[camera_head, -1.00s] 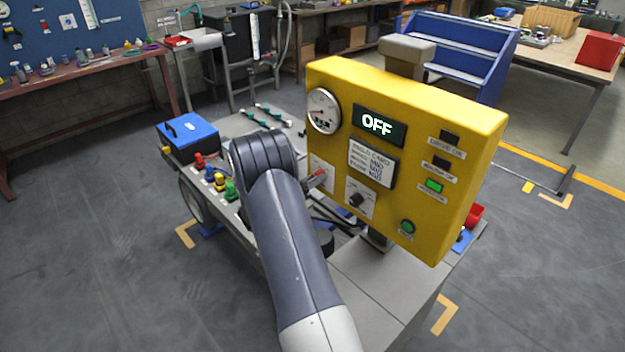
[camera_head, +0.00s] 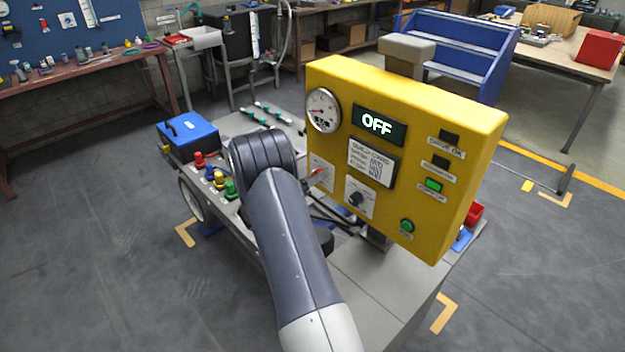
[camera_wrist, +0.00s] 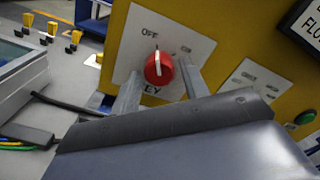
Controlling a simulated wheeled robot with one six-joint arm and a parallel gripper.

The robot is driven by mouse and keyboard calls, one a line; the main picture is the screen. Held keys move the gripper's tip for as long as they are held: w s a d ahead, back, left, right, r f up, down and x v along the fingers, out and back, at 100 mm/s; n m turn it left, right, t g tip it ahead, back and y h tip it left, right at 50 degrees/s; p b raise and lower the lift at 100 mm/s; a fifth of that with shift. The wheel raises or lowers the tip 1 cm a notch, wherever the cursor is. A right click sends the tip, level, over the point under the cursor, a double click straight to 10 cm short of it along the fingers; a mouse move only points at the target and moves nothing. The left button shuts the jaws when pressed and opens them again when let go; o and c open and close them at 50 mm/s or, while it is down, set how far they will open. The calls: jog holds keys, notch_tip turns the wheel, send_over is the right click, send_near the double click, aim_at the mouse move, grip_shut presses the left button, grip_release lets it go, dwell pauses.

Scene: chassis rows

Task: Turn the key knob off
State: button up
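The key knob (camera_wrist: 159,69) is red with a white pointer line, on a white plate marked OFF at top and KEY below, in the wrist view. Its pointer stands nearly upright, toward the OFF mark. My gripper (camera_wrist: 158,80) is open, with one finger to each side of the knob and visible gaps between them. In the head view the key knob (camera_head: 316,172) shows as a small red shape beside my arm, which hides most of my gripper. The display (camera_head: 377,123) on the yellow panel (camera_head: 430,105) reads OFF.
A black rotary knob (camera_head: 357,198) sits right of the key plate. A green button (camera_head: 407,226) is at the panel's lower right. A gauge (camera_head: 322,110) is at upper left. Coloured knobs (camera_head: 217,180) and a blue box (camera_head: 188,134) are on the bench left of my arm.

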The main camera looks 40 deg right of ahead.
jog(key=shift+o, duration=0.7)
jog(key=a+b, duration=0.2)
jog(key=a, duration=0.8)
jog(key=shift+s+a, duration=0.4)
jog(key=shift+s, duration=0.05)
jog(key=shift+d, duration=0.15)
jog(key=d+p, duration=0.1)
jog(key=d, duration=0.9)
jog(key=shift+w+d+m+p, duration=0.25)
jog(key=shift+w+m+p, duration=0.05)
jog(key=shift+w+p, duration=0.15)
